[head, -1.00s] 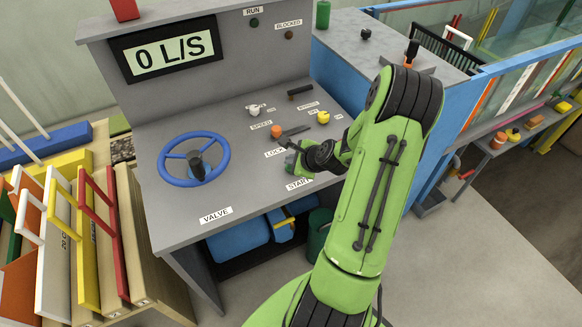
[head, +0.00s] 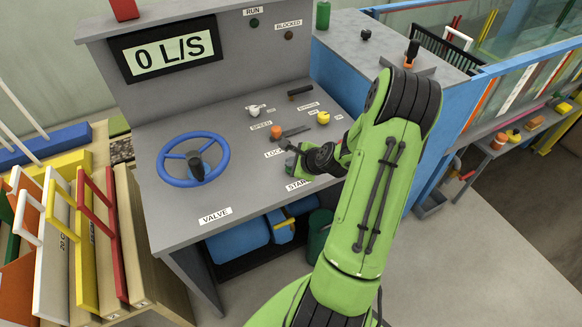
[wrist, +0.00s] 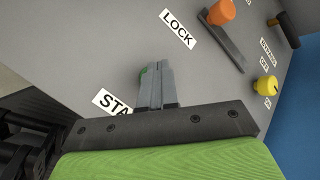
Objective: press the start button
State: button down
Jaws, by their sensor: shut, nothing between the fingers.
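The START label (head: 297,185) is on the grey console's desk near its front edge, and my gripper partly covers it; in the wrist view (wrist: 108,100) only its first letters show. My gripper (head: 292,152) is low over the desk just behind that label, fingers shut and empty. In the wrist view the fingertips (wrist: 154,68) point down at the panel. A small green edge (wrist: 144,71) shows beside them, likely the start button, mostly hidden by the fingers. I cannot tell whether the fingers touch it. The display (head: 168,48) reads 0 L/S.
A blue valve wheel (head: 193,159) is to the left. The RUN lamp (head: 254,22) looks dark.

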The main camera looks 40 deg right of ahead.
jog(key=shift+r+p, duration=0.9)
jog(key=shift+r, duration=0.05)
notch_tip(320, 180, up, 6)
jog(key=p, duration=0.5)
